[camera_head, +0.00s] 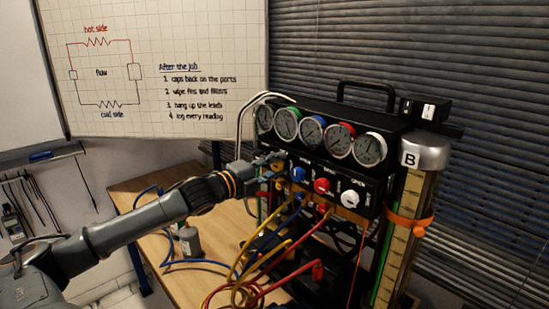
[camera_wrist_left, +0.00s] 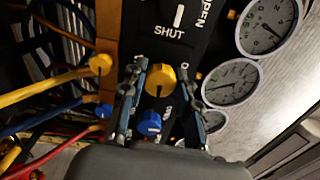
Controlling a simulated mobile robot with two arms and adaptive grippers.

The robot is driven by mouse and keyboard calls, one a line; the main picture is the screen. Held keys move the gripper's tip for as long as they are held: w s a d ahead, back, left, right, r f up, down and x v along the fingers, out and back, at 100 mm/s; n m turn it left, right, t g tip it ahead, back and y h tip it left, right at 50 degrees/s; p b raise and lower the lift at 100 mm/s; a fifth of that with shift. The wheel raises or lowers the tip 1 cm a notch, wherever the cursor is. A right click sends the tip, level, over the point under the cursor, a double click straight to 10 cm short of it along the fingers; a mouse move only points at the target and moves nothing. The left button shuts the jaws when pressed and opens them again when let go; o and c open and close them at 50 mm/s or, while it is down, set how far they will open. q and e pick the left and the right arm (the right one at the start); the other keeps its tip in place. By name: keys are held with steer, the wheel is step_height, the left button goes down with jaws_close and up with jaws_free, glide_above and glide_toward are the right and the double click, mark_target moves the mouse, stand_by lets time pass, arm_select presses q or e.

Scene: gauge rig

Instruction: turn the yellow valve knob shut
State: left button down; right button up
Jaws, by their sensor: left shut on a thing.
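The yellow valve knob (camera_wrist_left: 160,79) is in the middle of the left wrist view, on the dark panel of the gauge rig. It is round, with a dark mark on its face. My left gripper (camera_wrist_left: 161,72) is shut on it, with one finger on each side. In the head view my left gripper (camera_head: 270,161) reaches the left end of the rig's knob row and largely hides the yellow knob. Printed SHUT (camera_wrist_left: 170,32) and OPEN words show on the panel in the left wrist view. My right gripper is in neither view.
Blue (camera_head: 298,173), red (camera_head: 322,185) and white (camera_head: 350,198) knobs sit to the right along the panel, below several gauges (camera_head: 312,130). Yellow, red and blue hoses hang below. A small bottle (camera_head: 190,240) stands on the wooden table (camera_head: 160,282). A tall cylinder (camera_head: 405,235) flanks the rig.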

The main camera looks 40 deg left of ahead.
mark_target(274, 167)
arm_select(q)
steer(key=shift+m+p, duration=0.3)
steer(key=shift+m, duration=0.1)
steer(key=shift+f, duration=0.1)
steer(key=c, duration=1)
jaws_free()
steer(key=shift+s, duration=0.5)
steer(key=s, duration=0.3)
steer(key=shift+s+a+f, duration=0.1)
steer(key=shift+a, duration=0.05)
steer(key=shift+s+a, duration=0.15)
steer(key=shift+s, duration=1.5)
